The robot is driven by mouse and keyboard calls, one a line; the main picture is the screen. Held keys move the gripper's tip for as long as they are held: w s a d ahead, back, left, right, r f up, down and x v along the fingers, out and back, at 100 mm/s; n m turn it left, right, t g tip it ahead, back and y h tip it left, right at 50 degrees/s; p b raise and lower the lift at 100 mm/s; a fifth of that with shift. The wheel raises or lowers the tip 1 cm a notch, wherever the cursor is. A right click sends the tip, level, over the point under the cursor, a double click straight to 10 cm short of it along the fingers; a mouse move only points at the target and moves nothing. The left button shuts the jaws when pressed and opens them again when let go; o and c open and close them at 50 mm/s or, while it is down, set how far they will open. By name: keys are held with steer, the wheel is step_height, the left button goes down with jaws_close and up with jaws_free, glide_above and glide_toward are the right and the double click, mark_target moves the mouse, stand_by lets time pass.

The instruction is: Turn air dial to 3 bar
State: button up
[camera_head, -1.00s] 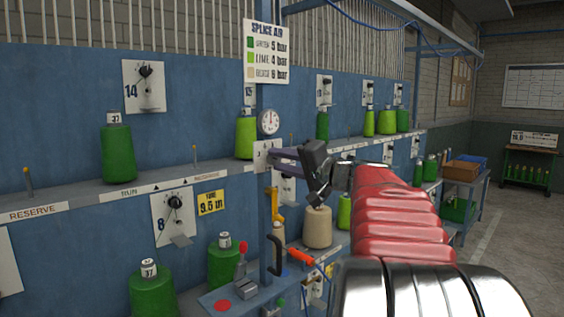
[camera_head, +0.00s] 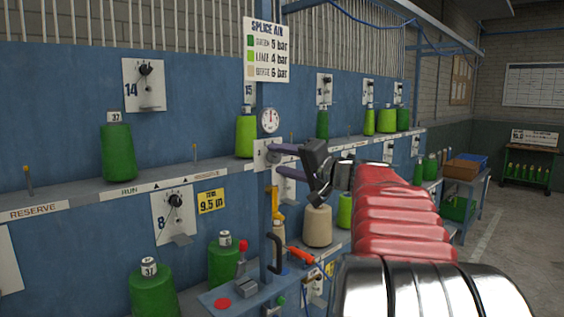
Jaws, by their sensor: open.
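A small round white gauge (camera_head: 270,121) is mounted on the blue post below the sign. Its face is too small to read surely. A pale plate (camera_head: 265,155) is on the post below the gauge; no dial knob can be made out on it, and my gripper partly covers the area. My gripper (camera_head: 280,160) is open, its two purple-grey fingers spread one above the other and pointing left at the plate's right side. Whether they touch anything cannot be told. Nothing shows between them.
A "Splice Air" sign (camera_head: 266,51) lists green 5 bar, lime 4 bar, beige 6 bar. Below are a yellow handle (camera_head: 273,202), an orange-tipped tool (camera_head: 300,256) and a small shelf (camera_head: 222,303) with a red button. Green cones (camera_head: 117,152) stand along the blue wall.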

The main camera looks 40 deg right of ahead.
steer(key=s, duration=1.3)
steer(key=shift+s+d, duration=0.2)
steer(key=shift+s, duration=0.1)
